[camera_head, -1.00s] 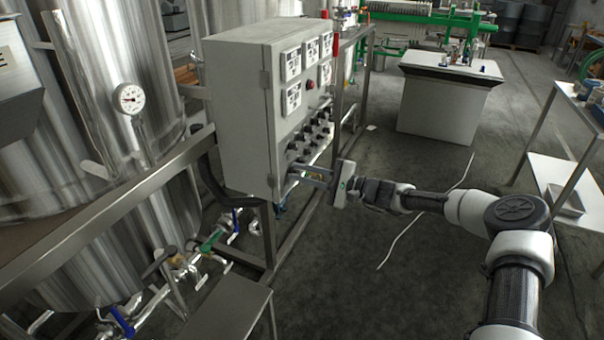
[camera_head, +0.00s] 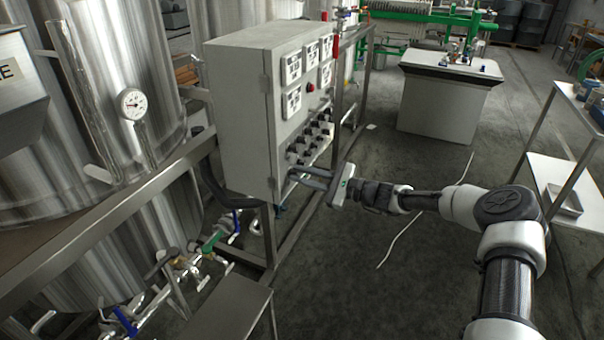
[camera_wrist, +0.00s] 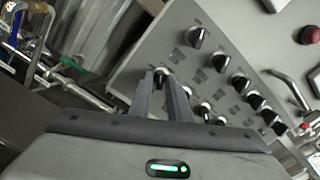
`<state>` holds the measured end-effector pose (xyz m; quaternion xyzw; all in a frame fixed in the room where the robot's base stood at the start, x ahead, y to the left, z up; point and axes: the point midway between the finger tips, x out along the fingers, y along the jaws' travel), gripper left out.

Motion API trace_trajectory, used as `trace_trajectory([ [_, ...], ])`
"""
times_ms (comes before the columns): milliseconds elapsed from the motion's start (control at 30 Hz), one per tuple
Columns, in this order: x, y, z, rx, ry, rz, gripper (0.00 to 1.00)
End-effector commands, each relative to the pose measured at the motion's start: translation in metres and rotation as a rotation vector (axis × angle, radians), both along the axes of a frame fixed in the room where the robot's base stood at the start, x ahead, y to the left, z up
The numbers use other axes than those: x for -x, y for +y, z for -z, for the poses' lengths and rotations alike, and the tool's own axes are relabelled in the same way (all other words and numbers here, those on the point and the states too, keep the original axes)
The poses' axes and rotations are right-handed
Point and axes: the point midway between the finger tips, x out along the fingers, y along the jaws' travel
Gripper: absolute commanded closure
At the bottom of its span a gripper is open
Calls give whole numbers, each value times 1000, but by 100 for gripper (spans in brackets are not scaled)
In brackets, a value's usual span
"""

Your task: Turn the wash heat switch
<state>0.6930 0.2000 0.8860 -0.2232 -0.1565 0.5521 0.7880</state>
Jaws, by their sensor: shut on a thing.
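The grey control cabinet (camera_head: 240,115) stands beside the steel tanks, with rows of black rotary switches (camera_head: 318,130) low on its front panel. My gripper (camera_head: 293,174) is at the panel's lower near corner. In the wrist view, my gripper's fingertips (camera_wrist: 164,80) are shut on a black switch knob (camera_wrist: 161,73) at the end of a row. The fingers hide most of this knob, so I cannot tell its pointer angle. The labels are too small to read, so I cannot confirm by name that it is the wash heat switch.
Neighbouring knobs (camera_wrist: 195,36) sit close by on the panel. A red button (camera_wrist: 309,35) is farther off. A metal frame rail (camera_head: 150,195) and valves (camera_head: 180,262) lie left of and below the cabinet. The floor right of the cabinet is mostly clear.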

Motion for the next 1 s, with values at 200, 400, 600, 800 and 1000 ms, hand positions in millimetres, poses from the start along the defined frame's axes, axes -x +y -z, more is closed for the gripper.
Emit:
trace_trajectory([
  [200, 0, 0, 0, -40, 113, 0, 100],
  [400, 0, -1, 0, -60, 172, 0, 100],
  [600, 0, -1, 0, -69, 192, 0, 100],
  [800, 0, -1, 1, -69, 192, 0, 100],
  [1000, 0, -1, 1, -69, 192, 0, 73],
])
